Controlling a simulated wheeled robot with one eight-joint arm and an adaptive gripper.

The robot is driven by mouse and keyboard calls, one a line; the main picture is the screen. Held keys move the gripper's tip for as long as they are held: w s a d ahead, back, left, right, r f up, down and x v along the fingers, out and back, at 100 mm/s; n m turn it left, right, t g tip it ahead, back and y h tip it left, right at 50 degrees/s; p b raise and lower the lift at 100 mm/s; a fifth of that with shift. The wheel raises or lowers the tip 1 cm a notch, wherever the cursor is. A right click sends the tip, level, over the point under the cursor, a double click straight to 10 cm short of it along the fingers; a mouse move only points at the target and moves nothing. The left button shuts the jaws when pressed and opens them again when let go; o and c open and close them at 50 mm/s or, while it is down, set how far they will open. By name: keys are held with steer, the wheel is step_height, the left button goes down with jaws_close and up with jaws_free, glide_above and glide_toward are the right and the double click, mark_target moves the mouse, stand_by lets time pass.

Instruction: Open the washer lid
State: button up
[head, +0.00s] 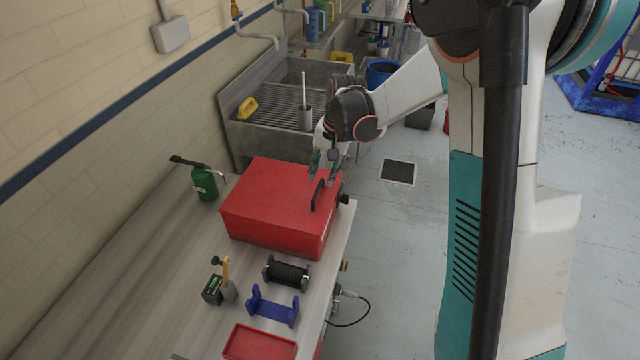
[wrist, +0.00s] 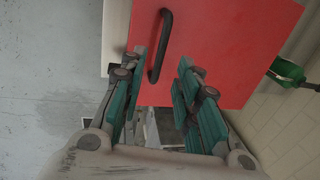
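The washer is a red box on the bench, and its flat red lid (head: 275,187) is down. The lid also fills the upper middle of the wrist view (wrist: 225,45). A black bar handle (head: 318,195) is on its right side; it shows between my fingers' lines in the wrist view (wrist: 159,47). My gripper (head: 328,168) is at the far right corner of the red box. In the wrist view my gripper (wrist: 163,82) has its two green-padded fingers spread apart with nothing between the pads. The handle lies just beyond the fingertips, nearer the left finger. Contact cannot be told.
A green oil can (head: 205,186) stands left of the box by the wall. A black spool (head: 287,272), a blue cradle (head: 273,306), a red tray (head: 260,343) and a small dark gauge (head: 213,289) are in front. A sink (head: 265,137) stands behind.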

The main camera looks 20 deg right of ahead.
mark_target(319, 188)
steer(key=f, duration=0.4)
steer(key=shift+w+a+f, duration=0.25)
steer(key=shift+a+f, duration=0.15)
jaws_close()
